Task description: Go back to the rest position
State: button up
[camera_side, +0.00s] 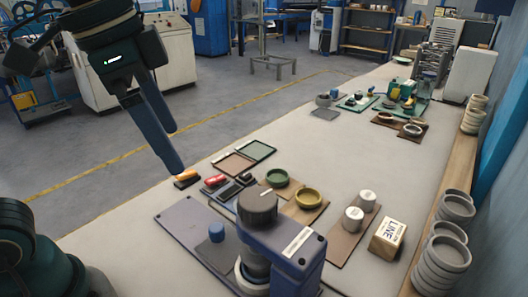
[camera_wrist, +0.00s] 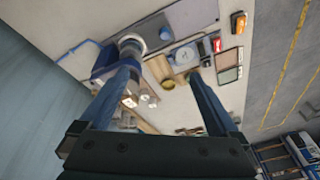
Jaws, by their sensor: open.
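My gripper (camera_side: 175,150) hangs at the upper left in the side view, with its two long dark blue fingers apart and nothing between them. Its lower fingertip is in front of the left table edge in the picture, near an orange-and-black item (camera_side: 187,178). In the wrist view my gripper (camera_wrist: 163,68) also shows both fingers spread, with the worktable (camera_wrist: 190,110) beyond them. The gap between the fingers and the table cannot be judged exactly.
A blue device with a dark knob (camera_side: 258,205) stands at the table's front. Green (camera_side: 277,178) and yellow (camera_side: 308,198) dishes, white-topped cylinders (camera_side: 353,218) and a LINE box (camera_side: 387,239) lie behind it. Grey bowls (camera_side: 441,262) stack at the right. Floor left of the table is open.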

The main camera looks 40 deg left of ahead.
jog(key=s+a+f+n+t, duration=0.2)
jog(key=f+n, duration=0.4)
jog(key=f, duration=0.3)
jog(key=shift+s+a+f+y, duration=0.25)
jog(key=shift+s+a, duration=0.4)
jog(key=shift+s, duration=0.55)
